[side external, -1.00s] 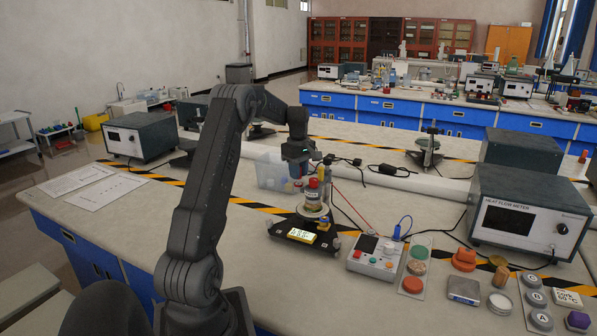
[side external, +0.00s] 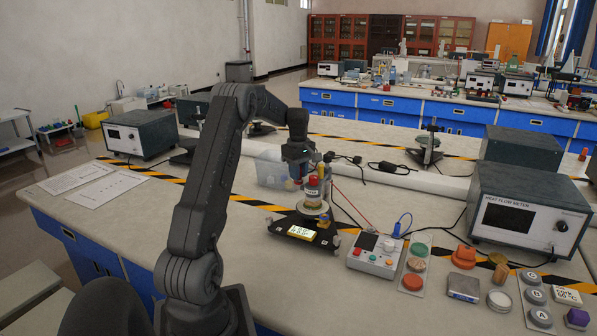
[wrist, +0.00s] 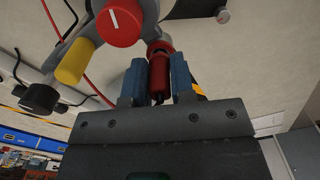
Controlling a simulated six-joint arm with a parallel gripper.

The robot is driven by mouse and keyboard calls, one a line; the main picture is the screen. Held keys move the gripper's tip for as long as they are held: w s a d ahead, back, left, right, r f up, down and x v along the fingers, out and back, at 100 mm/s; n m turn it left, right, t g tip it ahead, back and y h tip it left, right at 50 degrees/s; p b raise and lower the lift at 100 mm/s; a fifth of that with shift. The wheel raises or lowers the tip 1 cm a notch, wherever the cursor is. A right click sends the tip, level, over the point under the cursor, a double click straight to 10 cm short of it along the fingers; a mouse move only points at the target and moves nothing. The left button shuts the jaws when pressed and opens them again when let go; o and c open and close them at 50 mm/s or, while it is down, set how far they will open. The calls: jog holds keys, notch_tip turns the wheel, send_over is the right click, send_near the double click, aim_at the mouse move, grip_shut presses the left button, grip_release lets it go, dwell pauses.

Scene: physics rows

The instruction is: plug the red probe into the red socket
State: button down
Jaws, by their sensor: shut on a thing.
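My gripper (wrist: 157,82) has its blue fingers shut on the dark red probe (wrist: 158,78) in the wrist view. The probe points away from the gripper, toward a brighter red collar (wrist: 160,48), which looks like the red socket, on the apparatus. Their ends appear in line and close or touching; I cannot tell whether the probe is inside. In the side view my gripper (side external: 297,160) is beside the upper part of the apparatus stack (side external: 313,203), and the probe is too small to make out.
A red knob with a white mark (wrist: 119,25), a yellow cylinder (wrist: 75,64) and a black-ended part (wrist: 39,98) are close to the left of the fingers. A clear bin (side external: 270,170) stands behind the apparatus. A control box (side external: 376,255) with cables stands at its right.

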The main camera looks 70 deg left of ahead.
jog(key=shift+f, duration=0.35)
jog(key=c, duration=0.6)
grip_release()
jog(key=shift+c, duration=0.2)
jog(key=shift+r, duration=0.1)
jog(key=shift+r, duration=3.65)
